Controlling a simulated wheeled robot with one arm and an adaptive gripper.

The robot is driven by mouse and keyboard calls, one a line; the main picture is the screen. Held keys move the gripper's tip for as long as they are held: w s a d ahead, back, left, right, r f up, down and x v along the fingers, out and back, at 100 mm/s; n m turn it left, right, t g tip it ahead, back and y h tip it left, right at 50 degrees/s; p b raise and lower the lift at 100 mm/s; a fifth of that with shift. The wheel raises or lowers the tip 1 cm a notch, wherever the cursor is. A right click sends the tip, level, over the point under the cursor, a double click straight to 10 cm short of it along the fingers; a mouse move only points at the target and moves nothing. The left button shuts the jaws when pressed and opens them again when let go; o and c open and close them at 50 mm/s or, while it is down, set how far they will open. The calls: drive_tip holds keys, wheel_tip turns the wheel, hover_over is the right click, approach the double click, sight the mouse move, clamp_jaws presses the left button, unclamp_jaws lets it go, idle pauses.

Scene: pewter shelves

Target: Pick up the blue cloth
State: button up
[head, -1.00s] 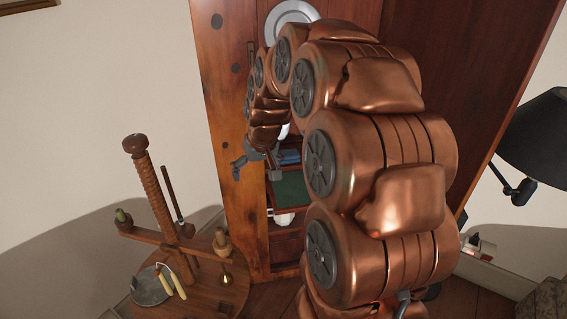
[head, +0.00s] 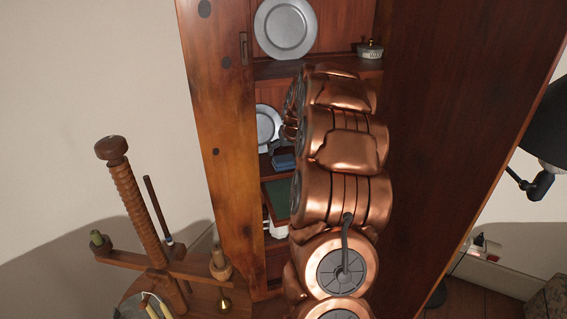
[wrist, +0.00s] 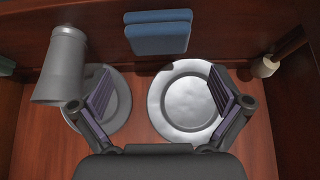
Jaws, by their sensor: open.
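The blue cloth (wrist: 158,36) is a folded stack lying at the far middle of the shelf in the wrist view. A pewter plate lies between the fingers in the picture. In the head view my gripper is mostly hidden behind my arm.
A pewter plate (wrist: 185,98) and another plate (wrist: 105,103) lie near the fingers. A grey pewter vessel (wrist: 62,70) stands left of the cloth. A small pale object (wrist: 266,66) is at right. Cabinet side walls bound the shelf. A wooden stand (head: 135,200) is outside at left.

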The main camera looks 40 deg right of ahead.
sight(284, 158)
drive_tip(key=shift+w+f, duration=0.4)
drive_tip(key=shift+f, duration=0.25)
drive_tip(key=shift+s+f+x, duration=0.1)
drive_tip(key=shift+s+x, duration=0.1)
drive_tip(key=shift+x, duration=1.05)
drive_tip(key=shift+s+f+x, duration=0.1)
drive_tip(key=shift+s+x, duration=0.05)
drive_tip(key=shift+x, duration=1.15)
drive_tip(key=c, duration=0.9)
drive_tip(key=shift+r, duration=0.1)
drive_tip(key=shift+c, duration=0.2)
